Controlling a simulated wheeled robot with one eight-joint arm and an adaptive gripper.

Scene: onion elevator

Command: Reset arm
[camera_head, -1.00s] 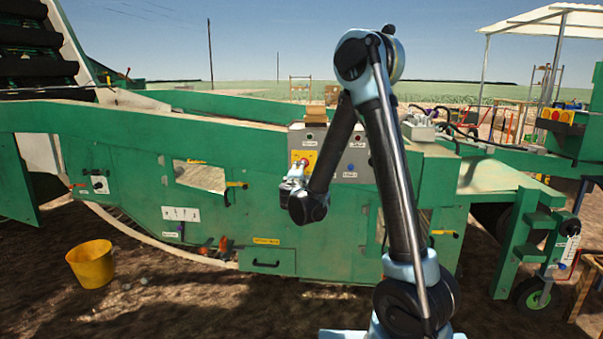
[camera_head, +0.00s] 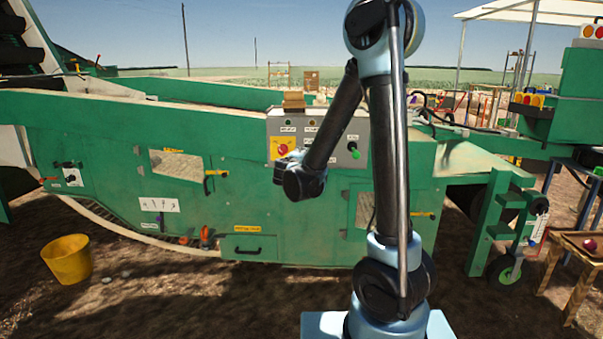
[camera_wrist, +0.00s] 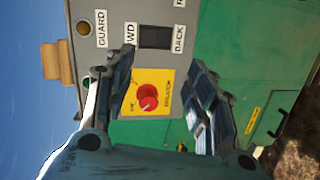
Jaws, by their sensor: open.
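My gripper (camera_wrist: 162,88) is open and empty in the wrist view, with its two dark padded fingers apart. Between and beyond them is a yellow isolator plate with a red knob (camera_wrist: 148,97) on a grey control box (camera_wrist: 110,12). Whether a fingertip touches the box I cannot tell. In the head view my arm is folded, its wrist hanging in front of the green machine (camera_head: 110,130), and the fingers are mostly hidden. The red knob (camera_head: 283,149) shows just above the wrist. The grey control box (camera_head: 330,155) is partly hidden behind my arm.
A yellow bucket (camera_head: 68,262) stands on the soil at the left. A wheeled green stand (camera_head: 497,215) and a wooden table (camera_head: 583,242) with a dark red round object are at the right. Bare soil lies in front of the machine.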

